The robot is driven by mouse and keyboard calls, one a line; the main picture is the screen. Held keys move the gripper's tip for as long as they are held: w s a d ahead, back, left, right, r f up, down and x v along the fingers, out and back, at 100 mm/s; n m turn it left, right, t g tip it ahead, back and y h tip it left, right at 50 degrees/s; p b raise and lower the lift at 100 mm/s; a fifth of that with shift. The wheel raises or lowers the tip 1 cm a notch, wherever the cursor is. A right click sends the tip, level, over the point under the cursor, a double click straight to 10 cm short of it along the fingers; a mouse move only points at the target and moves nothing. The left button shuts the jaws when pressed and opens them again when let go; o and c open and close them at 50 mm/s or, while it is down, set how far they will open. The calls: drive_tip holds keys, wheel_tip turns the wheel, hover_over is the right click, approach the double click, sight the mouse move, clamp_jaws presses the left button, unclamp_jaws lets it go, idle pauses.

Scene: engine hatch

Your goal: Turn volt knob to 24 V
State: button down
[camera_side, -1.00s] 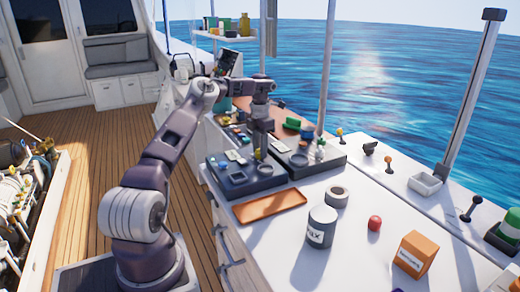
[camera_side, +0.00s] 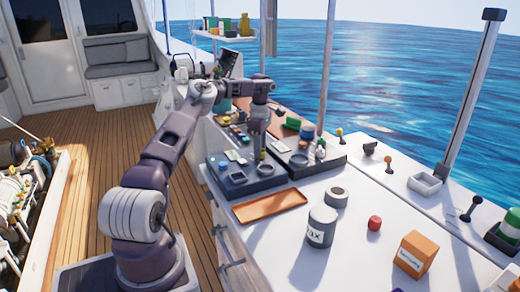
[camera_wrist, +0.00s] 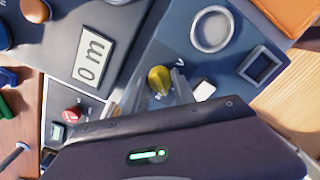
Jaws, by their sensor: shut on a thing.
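A yellow knob (camera_wrist: 158,79) stands on a dark blue-grey panel (camera_wrist: 230,85) in the wrist view, with a small "V" mark beside it. My gripper (camera_wrist: 156,90) is shut on this knob, one finger on each side. In the side view my gripper (camera_side: 261,151) points down at the panel, with a bit of yellow at its tips. The knob's pointer and its scale cannot be read.
A round pale-rimmed dial (camera_wrist: 212,30) and a square dark display (camera_wrist: 262,65) share the panel. A plate reading "0 m" (camera_wrist: 94,55) lies on the neighbouring panel. An orange tray (camera_side: 270,204), a grey can (camera_side: 320,227) and an orange box (camera_side: 415,254) stand nearer on the white counter.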

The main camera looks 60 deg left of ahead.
drive_tip(key=m, duration=0.5)
drive_tip(key=shift+m, duration=0.4)
idle(0.4)
drive_tip(key=c, duration=1)
unclamp_jaws()
drive_tip(key=shift+c, duration=0.2)
drive_tip(key=shift+r, duration=0.1)
wheel_tip(320, 180, up, 7)
